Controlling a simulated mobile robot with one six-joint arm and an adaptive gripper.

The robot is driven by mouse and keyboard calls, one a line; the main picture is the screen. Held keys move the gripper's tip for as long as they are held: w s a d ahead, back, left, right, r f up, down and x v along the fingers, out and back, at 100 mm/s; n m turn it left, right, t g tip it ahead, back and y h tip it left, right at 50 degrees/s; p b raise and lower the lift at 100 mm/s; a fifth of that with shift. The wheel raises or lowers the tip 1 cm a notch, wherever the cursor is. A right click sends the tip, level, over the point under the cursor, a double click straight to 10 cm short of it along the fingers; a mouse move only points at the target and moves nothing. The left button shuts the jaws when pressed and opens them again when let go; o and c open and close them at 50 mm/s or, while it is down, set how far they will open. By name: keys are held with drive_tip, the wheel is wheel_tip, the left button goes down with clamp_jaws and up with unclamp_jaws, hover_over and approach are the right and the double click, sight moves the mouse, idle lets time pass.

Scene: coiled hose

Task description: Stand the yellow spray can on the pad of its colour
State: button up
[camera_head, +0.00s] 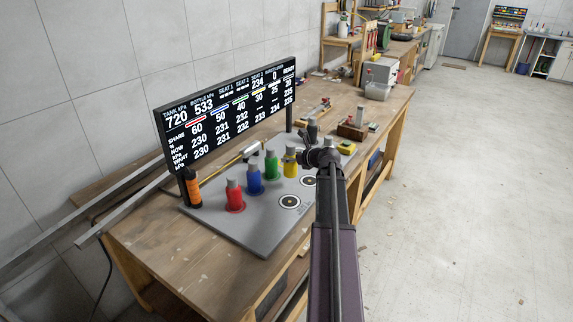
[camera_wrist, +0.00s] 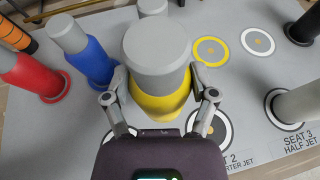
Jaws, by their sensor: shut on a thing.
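My gripper (camera_wrist: 157,84) is shut on the yellow spray can (camera_wrist: 160,104), its fingers on either side of the yellow body below a grey top. In the head view the yellow can (camera_head: 290,165) shows just left of my gripper (camera_head: 307,157), upright. The yellow-ringed pad (camera_wrist: 210,51) lies on the grey board to the right of and beyond the can in the wrist view, with nothing on it. I cannot tell whether the can's base touches the board.
A red can (camera_head: 234,197), a blue can (camera_head: 254,178) and a green can (camera_head: 271,165) stand left of the yellow one. A grey cylinder (camera_wrist: 302,101) stands at the right in the wrist view. The display (camera_head: 230,110) rises behind the board (camera_head: 262,235).

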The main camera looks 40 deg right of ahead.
drive_tip(key=w+d+f+b, duration=0.1)
drive_tip(key=w+d, duration=0.7)
drive_tip(key=w, duration=0.4)
drive_tip(key=shift+d+f, duration=0.2)
drive_tip(key=shift+w, duration=0.15)
drive_tip(key=shift+w+d+f+b, duration=0.1)
drive_tip(key=shift+w+f+b, duration=0.05)
drive_tip(key=shift+f+b, duration=0.5)
drive_tip(key=shift+w+d+f+b, duration=0.15)
drive_tip(key=shift+f+b, duration=0.4)
drive_tip(key=shift+b, duration=0.15)
drive_tip(key=shift+w+d+f+b, duration=0.1)
drive_tip(key=shift+w+f+b, duration=0.05)
drive_tip(key=shift+f+b, duration=0.5)
drive_tip(key=shift+f, duration=0.15)
drive_tip(key=o, duration=1.2)
